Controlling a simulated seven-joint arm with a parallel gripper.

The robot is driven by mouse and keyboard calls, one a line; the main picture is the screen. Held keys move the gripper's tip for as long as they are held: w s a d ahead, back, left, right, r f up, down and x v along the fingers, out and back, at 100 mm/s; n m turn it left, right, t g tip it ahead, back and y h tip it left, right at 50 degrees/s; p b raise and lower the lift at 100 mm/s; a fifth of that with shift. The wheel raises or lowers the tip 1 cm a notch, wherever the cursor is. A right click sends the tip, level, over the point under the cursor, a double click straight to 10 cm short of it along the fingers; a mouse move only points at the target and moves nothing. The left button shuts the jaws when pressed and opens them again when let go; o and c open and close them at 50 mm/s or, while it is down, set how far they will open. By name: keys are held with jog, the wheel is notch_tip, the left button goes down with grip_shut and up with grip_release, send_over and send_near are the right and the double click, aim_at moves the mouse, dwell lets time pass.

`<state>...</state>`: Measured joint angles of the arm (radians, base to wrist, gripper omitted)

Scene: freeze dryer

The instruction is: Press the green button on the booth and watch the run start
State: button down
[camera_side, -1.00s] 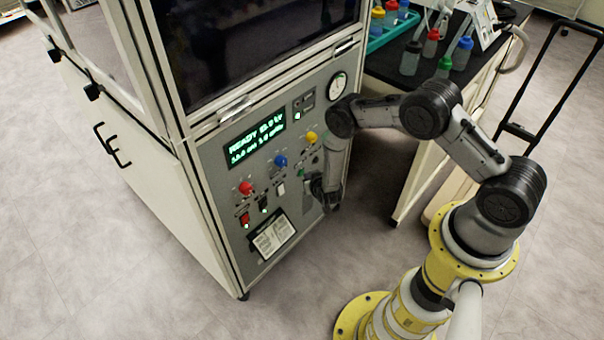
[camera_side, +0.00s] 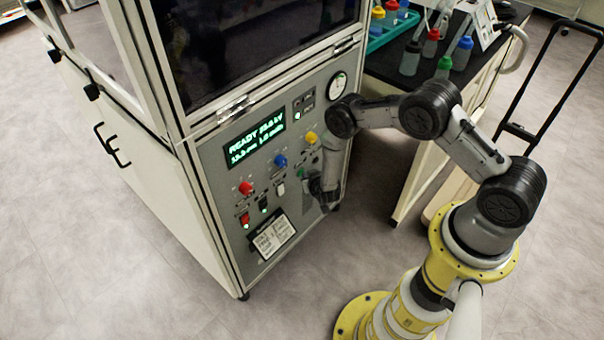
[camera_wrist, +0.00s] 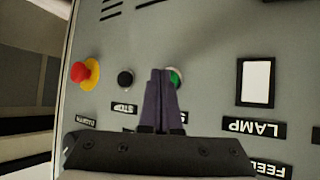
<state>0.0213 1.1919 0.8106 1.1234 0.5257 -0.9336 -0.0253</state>
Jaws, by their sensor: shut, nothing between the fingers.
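The booth (camera_side: 207,163) has a grey control panel with a lit display (camera_side: 256,136) whose top line starts with READY. The green button (camera_wrist: 177,79) shows in the wrist view, partly hidden behind the fingertips. My gripper (camera_wrist: 161,73) is shut and empty, its tips just left of the button's visible part. In the side view, my gripper (camera_side: 308,184) is close to the lower right of the panel. I cannot tell whether the tips touch the button.
In the wrist view, a red knob on a yellow base (camera_wrist: 82,73) and a black button (camera_wrist: 125,78) are to the left, and a white lamp switch (camera_wrist: 256,81) is to the right. In the side view, a black-topped bench (camera_side: 400,85) with bottles stands behind my arm.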

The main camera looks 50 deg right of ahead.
jog(key=shift+w, duration=0.2)
dwell(0.4)
jog(key=shift+s+r, duration=0.1)
jog(key=shift+s, duration=0.75)
jog(key=shift+s, duration=2.5)
